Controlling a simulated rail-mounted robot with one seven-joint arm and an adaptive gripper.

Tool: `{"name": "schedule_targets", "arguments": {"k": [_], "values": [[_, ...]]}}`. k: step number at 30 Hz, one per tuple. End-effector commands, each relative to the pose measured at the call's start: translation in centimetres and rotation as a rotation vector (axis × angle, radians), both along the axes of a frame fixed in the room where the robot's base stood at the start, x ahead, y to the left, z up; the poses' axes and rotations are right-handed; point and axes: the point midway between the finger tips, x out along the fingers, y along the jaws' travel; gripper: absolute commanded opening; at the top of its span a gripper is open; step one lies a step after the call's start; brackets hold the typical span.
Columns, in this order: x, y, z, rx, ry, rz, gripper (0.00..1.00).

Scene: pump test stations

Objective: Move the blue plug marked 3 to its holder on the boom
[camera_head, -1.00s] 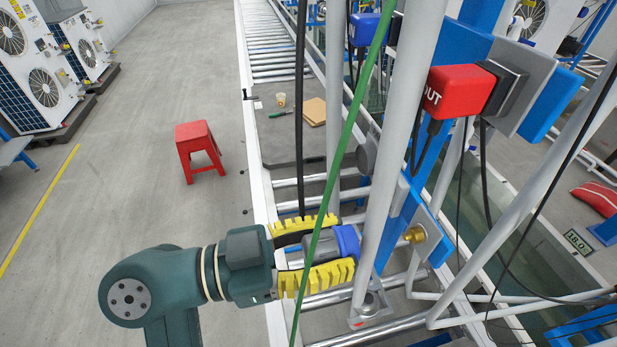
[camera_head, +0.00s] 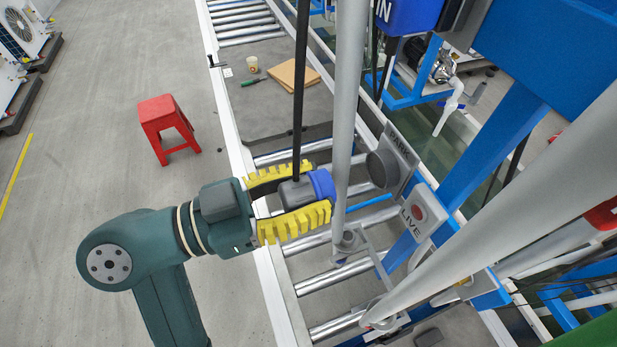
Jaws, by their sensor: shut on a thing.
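My gripper (camera_head: 318,188) has two yellow toothed fingers closed on a plug with a blue collar (camera_head: 322,184) and a grey body (camera_head: 294,193). A black cable (camera_head: 300,90) runs up from the plug. No number can be read on it. The blue end points right, toward a white upright pipe (camera_head: 346,120). Beyond the pipe, a grey plate marked PARK (camera_head: 402,150) carries a round dark holder (camera_head: 382,168). The plug is apart from this holder. I cannot tell if the plug touches the pipe.
A plate marked LIVE (camera_head: 419,212) is right of and below the PARK plate. A thick pale pipe (camera_head: 500,210) crosses the lower right. A blue IN box (camera_head: 410,14) is above. Rollers (camera_head: 318,282) lie below. A red stool (camera_head: 167,128) stands on open floor at left.

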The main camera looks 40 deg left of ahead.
Motion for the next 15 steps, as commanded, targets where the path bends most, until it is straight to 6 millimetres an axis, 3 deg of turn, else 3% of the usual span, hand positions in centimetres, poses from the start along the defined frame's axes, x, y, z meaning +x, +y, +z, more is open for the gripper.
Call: {"name": "schedule_targets", "arguments": {"k": [5,15], "values": [[0.5,-0.3,0.1,0.000,-0.001,-0.002,0.01],[3.3,-1.9,0.2,0.000,-0.001,-0.002,0.01]]}}
